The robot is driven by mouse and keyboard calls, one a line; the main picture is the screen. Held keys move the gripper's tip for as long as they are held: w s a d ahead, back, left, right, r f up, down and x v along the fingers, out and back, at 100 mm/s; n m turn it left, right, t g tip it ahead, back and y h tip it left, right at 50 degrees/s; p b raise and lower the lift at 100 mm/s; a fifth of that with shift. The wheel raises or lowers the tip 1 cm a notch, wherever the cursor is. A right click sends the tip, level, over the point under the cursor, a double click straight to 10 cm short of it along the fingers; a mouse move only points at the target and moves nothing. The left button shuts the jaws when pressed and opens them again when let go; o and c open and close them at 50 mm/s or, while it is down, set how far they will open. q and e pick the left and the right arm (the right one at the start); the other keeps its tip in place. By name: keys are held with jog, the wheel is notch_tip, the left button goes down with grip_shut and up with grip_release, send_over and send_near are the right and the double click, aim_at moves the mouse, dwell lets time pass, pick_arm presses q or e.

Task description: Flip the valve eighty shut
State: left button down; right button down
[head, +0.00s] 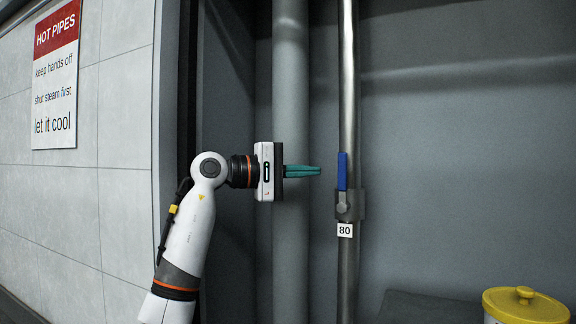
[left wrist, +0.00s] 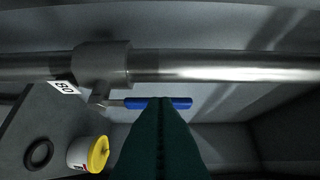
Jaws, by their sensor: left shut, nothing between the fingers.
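The valve eighty (head: 346,204) sits on a thin steel pipe, with a white tag (head: 345,230) reading 80 below it. Its blue lever (head: 342,171) points straight up, in line with the pipe. My left gripper (head: 319,171) is shut and empty, its green fingers pointing right at the lever from a short way to its left. In the left wrist view the blue lever (left wrist: 158,103) lies just beyond the fingertips (left wrist: 160,102), whose tips overlap it in the picture; I cannot tell contact there. The valve body (left wrist: 102,66) shows at upper left. My right gripper is not in view.
A thick grey pipe (head: 291,90) runs upright behind my left gripper. A yellow-lidded container (head: 524,303) stands at lower right, and a dark ring (left wrist: 39,154) lies near it in the wrist view. A HOT PIPES sign (head: 56,80) hangs on the left wall.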

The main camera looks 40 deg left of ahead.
aim_at(343, 172)
pick_arm(q)
jog(key=x, duration=0.3)
jog(key=shift+w+d+p, duration=0.1)
jog(key=shift+w+p, duration=0.1)
jog(key=shift+p, duration=0.15)
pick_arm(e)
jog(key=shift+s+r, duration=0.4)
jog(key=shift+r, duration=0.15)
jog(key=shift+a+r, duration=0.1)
